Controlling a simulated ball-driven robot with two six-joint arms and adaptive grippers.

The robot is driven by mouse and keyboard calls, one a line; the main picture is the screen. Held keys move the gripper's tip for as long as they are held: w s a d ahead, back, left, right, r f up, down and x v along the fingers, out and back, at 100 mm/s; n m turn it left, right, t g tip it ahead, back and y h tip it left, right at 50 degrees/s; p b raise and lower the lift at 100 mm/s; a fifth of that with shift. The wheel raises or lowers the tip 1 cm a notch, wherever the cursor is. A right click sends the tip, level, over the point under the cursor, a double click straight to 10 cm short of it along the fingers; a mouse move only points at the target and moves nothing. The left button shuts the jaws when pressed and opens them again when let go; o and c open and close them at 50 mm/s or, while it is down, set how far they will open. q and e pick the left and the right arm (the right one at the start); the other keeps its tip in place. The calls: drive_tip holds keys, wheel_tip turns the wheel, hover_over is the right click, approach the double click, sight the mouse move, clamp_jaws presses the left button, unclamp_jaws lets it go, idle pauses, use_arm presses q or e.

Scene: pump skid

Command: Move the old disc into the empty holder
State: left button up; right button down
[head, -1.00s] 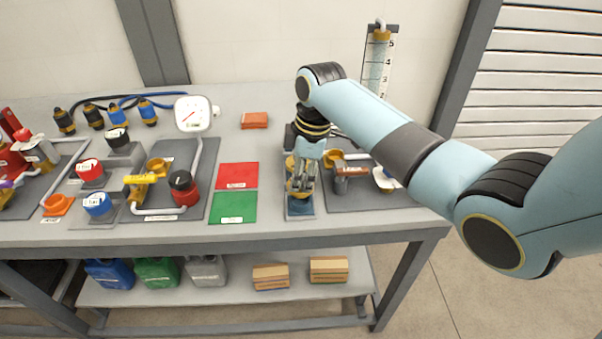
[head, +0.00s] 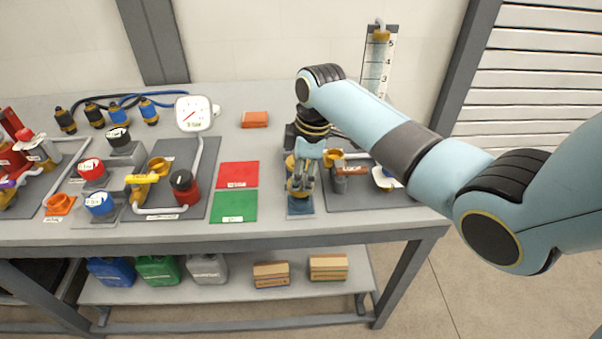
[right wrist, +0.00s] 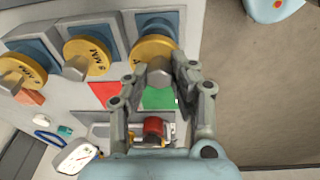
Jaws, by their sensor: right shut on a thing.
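My right gripper (head: 301,186) is over the front of the narrow grey rack right of the green mat. In the right wrist view my right gripper (right wrist: 158,82) is shut on the grey knob of a yellow disc (right wrist: 150,48). A blue square pad (right wrist: 160,20) shows beside and under that disc; I cannot tell whether they touch. Two more yellow discs with grey knobs, one in the middle (right wrist: 88,52) and one at the left (right wrist: 27,65), stand in the same row. I cannot tell which place is an empty holder. My left gripper is out of view.
A red mat (head: 238,175) and a green mat (head: 233,206) lie left of the rack. A grey plate with a small cup (head: 340,184) is close on its right. A dial gauge (head: 194,113) and an orange block (head: 255,119) stand behind.

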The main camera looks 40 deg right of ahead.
drive_tip(key=shift+f+b, duration=0.9)
drive_tip(key=shift+f, duration=0.85)
idle(0.3)
drive_tip(key=c, duration=1)
unclamp_jaws()
drive_tip(key=shift+c, duration=0.2)
wheel_tip(320, 180, up, 12)
drive_tip(key=s+d, duration=0.1)
drive_tip(key=shift+s, duration=0.25)
drive_tip(key=shift+f, duration=0.1)
